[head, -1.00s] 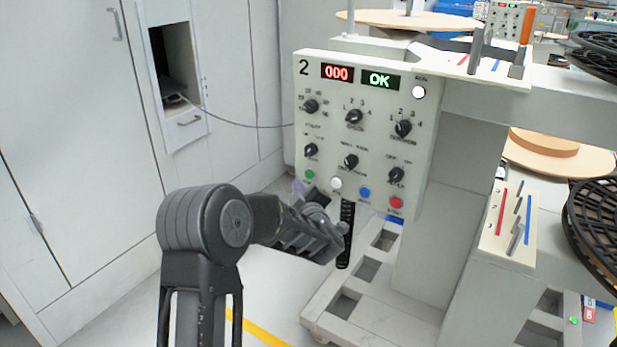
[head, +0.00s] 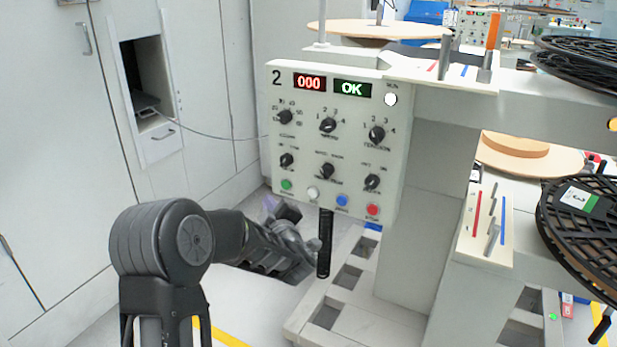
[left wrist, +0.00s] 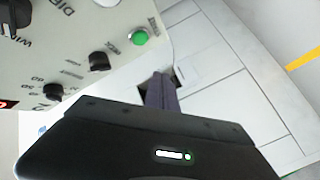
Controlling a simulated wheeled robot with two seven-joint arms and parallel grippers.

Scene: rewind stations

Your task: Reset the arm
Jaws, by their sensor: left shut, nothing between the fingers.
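My left gripper (head: 271,203) is just below and left of the control panel (head: 395,170) of station 2, near its green button (head: 286,184). Its fingers are shut with nothing between them. In the left wrist view the purplish fingers (left wrist: 162,92) point past the green button (left wrist: 140,37), apart from it. The panel's displays read 000 in red (head: 310,83) and OK in green (head: 352,88). My right gripper is not in view.
Grey cabinets (head: 215,80) stand on the left, with an open niche (head: 147,75) and a thin cable running to the panel. The station's pale base (head: 350,315) stands on the floor. Black reels (head: 580,220) and a small tool board (head: 485,225) are at right.

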